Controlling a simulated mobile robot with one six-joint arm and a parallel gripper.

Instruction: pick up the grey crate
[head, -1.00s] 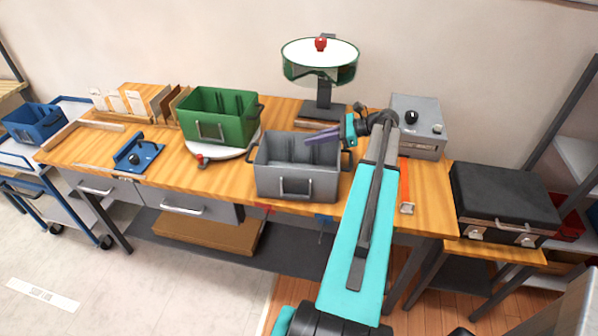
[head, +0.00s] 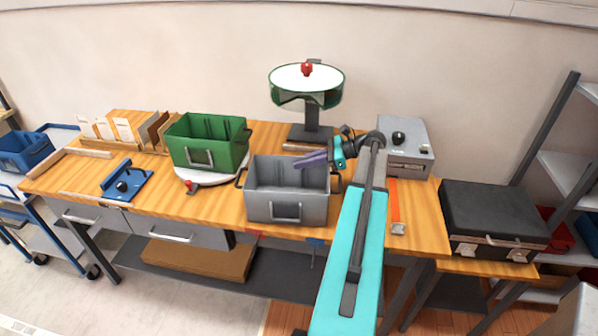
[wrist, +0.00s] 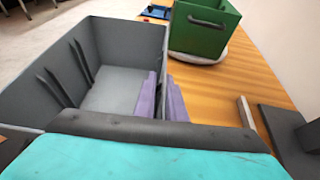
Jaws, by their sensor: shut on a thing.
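The grey crate (head: 287,205) stands upright on the wooden workbench near its front edge; it is empty inside, with a handle on its front and dark handles at its sides. My gripper (head: 312,161) reaches in from the right, over the crate's rim. Its purple fingers are shut on the crate's wall. In the wrist view the fingers (wrist: 162,100) lie on both sides of the wall of the crate (wrist: 45,75), one inside and one outside. I see no gap under the crate in the head view.
A green crate (head: 205,150) sits on a white round plate (head: 190,174) to the left. A lamp-like stand (head: 312,120) rises behind, and a grey box (head: 405,140) is at right. A blue fixture (head: 125,185) lies at left. A black case (head: 495,215) is far right.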

